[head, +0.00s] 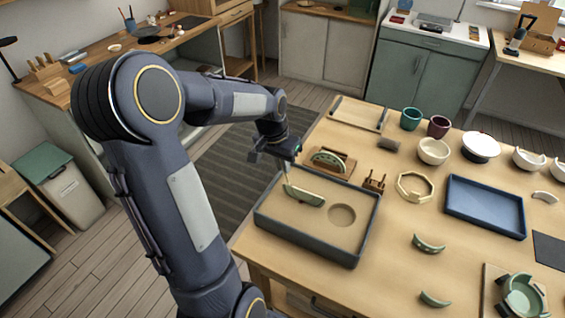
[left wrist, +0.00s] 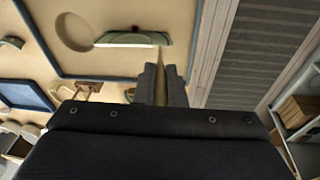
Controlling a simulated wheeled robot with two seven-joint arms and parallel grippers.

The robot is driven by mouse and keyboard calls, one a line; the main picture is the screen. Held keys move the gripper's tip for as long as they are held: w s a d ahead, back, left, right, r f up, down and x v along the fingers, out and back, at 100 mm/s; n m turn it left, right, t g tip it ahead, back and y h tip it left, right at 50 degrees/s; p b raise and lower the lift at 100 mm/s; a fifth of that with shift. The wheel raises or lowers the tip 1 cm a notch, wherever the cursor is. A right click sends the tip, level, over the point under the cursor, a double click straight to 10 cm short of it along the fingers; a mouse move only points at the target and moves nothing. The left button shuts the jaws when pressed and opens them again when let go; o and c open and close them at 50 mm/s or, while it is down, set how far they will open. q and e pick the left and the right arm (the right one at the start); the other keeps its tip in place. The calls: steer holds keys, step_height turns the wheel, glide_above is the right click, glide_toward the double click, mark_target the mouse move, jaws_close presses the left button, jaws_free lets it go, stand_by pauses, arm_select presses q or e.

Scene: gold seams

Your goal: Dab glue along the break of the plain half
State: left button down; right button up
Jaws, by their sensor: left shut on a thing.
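My left gripper (head: 280,150) is shut on a thin stick-like tool (head: 286,173), seen between the fingers in the left wrist view (left wrist: 158,62). The tool points down into the grey-rimmed sand tray (head: 308,241). A green half piece (head: 306,197) with a pale upper edge stands in the sand, and it also shows in the left wrist view (left wrist: 125,40). The tool's tip is at or very near the left end of this piece; I cannot tell if they touch. Another green half (head: 328,159) sits on a wooden holder behind the tray. My right gripper is not in view.
A round hollow (head: 342,214) lies in the sand to the right. A small wooden rack (head: 375,182), a hexagonal frame (head: 414,186) and a blue tray (head: 485,207) stand right of the tray. Green shards (head: 429,245) lie on the table. Cups and bowls (head: 433,151) stand behind.

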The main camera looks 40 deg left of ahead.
arm_select(q)
steer(key=shift+f, duration=0.15)
steer(key=shift+r, duration=0.4)
steer(key=shift+r+p, duration=3.2)
steer(key=shift+r, duration=0.7)
steer(key=shift+f, duration=0.1)
